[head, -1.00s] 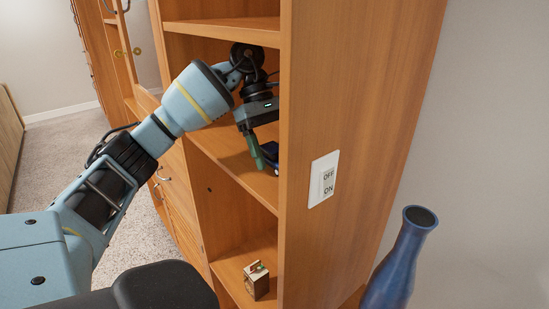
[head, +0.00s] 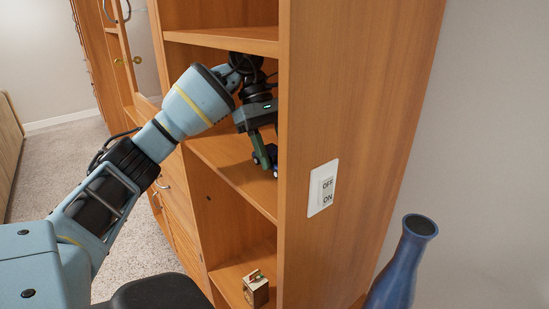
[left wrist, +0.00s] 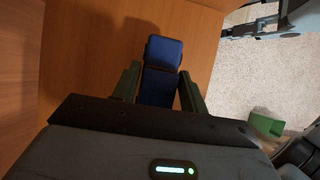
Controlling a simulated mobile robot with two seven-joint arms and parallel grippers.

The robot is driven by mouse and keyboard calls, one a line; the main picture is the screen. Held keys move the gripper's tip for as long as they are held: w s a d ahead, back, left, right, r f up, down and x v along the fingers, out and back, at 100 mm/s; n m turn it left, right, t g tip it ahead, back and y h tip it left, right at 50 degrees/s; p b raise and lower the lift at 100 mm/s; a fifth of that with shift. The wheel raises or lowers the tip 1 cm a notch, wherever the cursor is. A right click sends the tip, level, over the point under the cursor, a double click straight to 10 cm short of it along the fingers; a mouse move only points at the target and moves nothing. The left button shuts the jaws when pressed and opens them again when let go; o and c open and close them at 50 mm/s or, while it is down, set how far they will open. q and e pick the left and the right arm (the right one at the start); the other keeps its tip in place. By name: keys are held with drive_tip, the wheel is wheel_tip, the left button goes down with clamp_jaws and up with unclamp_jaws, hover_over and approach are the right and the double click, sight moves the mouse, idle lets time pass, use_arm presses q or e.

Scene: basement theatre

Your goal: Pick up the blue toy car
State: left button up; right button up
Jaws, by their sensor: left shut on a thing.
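The blue toy car (left wrist: 163,52) lies between the two green fingers of my left gripper (left wrist: 158,85) in the left wrist view, with the wooden shelf board behind it. In the head view my left gripper (head: 263,152) reaches into the middle compartment of the wooden cabinet. It is shut on the car (head: 271,153), of which only a small dark blue part shows beside the fingers. The cabinet's side panel hides part of the gripper and car. I cannot tell whether the car touches the shelf. My right gripper is not in view.
The cabinet's side panel (head: 345,110) stands close to the right of my left gripper. A shelf board (head: 222,38) runs above it. A small wooden box (head: 256,289) sits on the lower shelf. A blue vase (head: 400,265) stands at the lower right. Carpet (head: 70,165) is open at left.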

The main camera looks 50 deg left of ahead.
use_arm(q)
drive_tip(key=s+a+b, duration=0.3)
drive_tip(key=s+b, duration=0.4)
drive_tip(key=s, duration=1)
drive_tip(key=shift+s, duration=0.35)
